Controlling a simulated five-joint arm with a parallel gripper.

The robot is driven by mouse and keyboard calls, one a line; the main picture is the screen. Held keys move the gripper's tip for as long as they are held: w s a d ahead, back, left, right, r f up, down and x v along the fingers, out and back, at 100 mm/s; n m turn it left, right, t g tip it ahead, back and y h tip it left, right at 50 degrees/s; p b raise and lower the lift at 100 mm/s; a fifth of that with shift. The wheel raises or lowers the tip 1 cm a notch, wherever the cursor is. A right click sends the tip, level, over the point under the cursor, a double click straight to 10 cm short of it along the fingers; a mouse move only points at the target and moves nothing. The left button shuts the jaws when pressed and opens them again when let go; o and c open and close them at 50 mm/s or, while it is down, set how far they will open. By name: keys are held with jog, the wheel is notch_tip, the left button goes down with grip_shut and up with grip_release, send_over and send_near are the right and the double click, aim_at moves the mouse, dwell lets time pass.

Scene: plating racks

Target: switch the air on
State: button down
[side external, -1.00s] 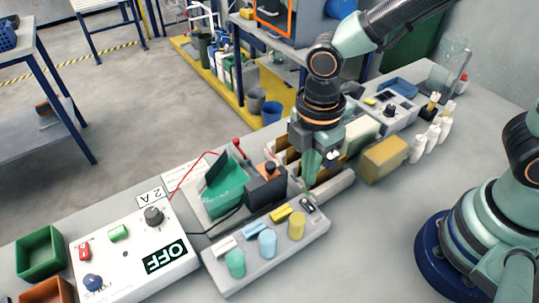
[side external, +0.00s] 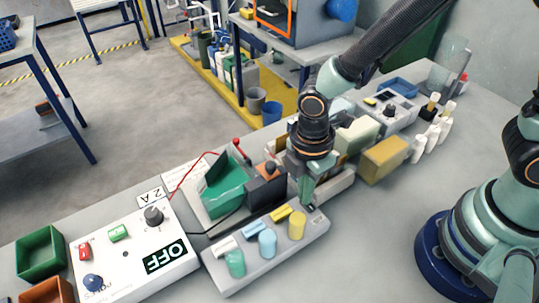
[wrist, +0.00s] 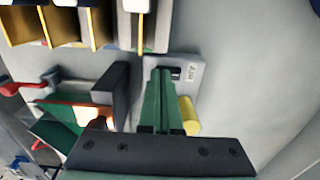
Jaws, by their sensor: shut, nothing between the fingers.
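The grey block (side external: 262,265) in the side view carries coloured round posts and bars. At its far right end, in the wrist view, a small black switch (wrist: 177,71) sits beside a white label (wrist: 192,73) whose lettering is too small to read for sure. My gripper (side external: 307,203) is shut and empty, pointing down over that end of the block. In the wrist view its green fingers (wrist: 162,75) end right beside the black switch; I cannot tell whether they touch it. The fingers hide the switch in the side view, so its position does not show.
A white power box (side external: 125,272) with a knob and an OFF display stands at left. A green tank (side external: 222,190) with a red lead and a dark block stand just behind. A yellow sponge-like block (side external: 385,158) and white bottles (side external: 418,148) are to the right. The front table is clear.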

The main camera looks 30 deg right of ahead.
jog(key=shift+f+g, duration=0.3)
jog(key=shift+f, duration=0.1)
jog(key=shift+s, duration=0.15)
jog(key=shift+s+d+r, duration=0.1)
jog(key=shift+s+r, duration=0.1)
jog(key=shift+s, duration=0.55)
notch_tip(320, 180, up, 14)
jog(key=w, duration=0.1)
jog(key=shift+w+a+r, duration=0.2)
jog(key=shift+w+a, duration=0.05)
